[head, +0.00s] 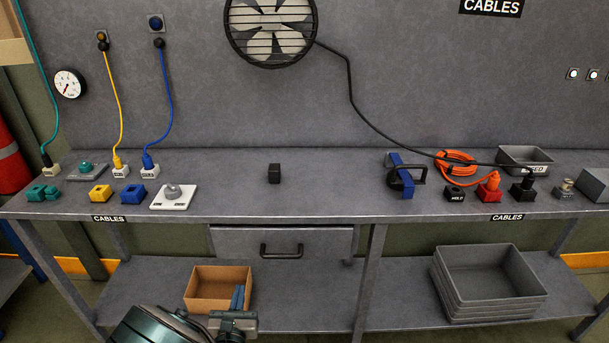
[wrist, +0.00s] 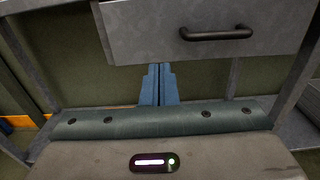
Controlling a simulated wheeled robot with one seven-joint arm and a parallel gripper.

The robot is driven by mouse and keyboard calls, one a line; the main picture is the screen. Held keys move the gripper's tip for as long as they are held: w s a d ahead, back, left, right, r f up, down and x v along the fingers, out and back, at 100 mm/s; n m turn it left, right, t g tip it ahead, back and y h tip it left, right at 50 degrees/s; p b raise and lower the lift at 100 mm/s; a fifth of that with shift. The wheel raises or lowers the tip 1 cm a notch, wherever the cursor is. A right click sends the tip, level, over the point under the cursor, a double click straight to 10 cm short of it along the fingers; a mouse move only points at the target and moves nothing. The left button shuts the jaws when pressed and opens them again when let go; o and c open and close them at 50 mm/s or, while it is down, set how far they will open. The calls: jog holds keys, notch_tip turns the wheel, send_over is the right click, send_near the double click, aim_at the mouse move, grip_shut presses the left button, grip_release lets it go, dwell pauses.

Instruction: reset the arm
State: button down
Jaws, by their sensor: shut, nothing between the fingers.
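My gripper (head: 238,290) is low in front of the bench, at the bottom of the head view, with its blue fingers overlapping the cardboard box in the picture. In the wrist view my gripper (wrist: 159,66) points toward the underside of the drawer. Its two blue fingers lie side by side against each other, shut and empty. My dark green arm shows at the bottom of the head view, left of the gripper. The rest of the arm is out of view.
The drawer (head: 282,236) with its black handle is shut above the gripper. The open cardboard box (head: 205,303) and stacked grey trays (head: 490,310) stand on the lower shelf (head: 304,318). The benchtop (head: 330,188) carries connectors, cables and a small black block (head: 274,173).

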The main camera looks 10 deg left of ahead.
jog(key=w+d+r+m+g+h, duration=0.1)
jog(key=w+d+r+m+h, duration=0.3)
jog(key=d, duration=0.3)
jog(key=w+d+r+m+g+h, duration=0.2)
jog(key=d+r+m+h, duration=0.2)
jog(key=d+m+h, duration=0.3)
jog(key=s+d+r+m+g+h, duration=0.1)
jog(key=s+d+r+m+g, duration=0.15)
jog(key=d+m+g, duration=0.4)
jog(key=s+d+r+m+g+h, duration=0.1)
jog(key=d+r+m+g, duration=0.15)
jog(key=d, duration=0.75)
jog(key=s+d+r+m+g+y, duration=0.4)
jog(key=s+d+m+g, duration=0.1)
jog(key=s+d+m, duration=0.4)
jog(key=s+r+m+t+y, duration=0.2)
jog(key=s+r+m+y, duration=0.3)
jog(key=m, duration=0.4)
jog(key=shift+s+a+r+y, duration=0.2)
jog(key=shift+s+y, duration=0.4)
jog(key=shift+s, duration=0.25)
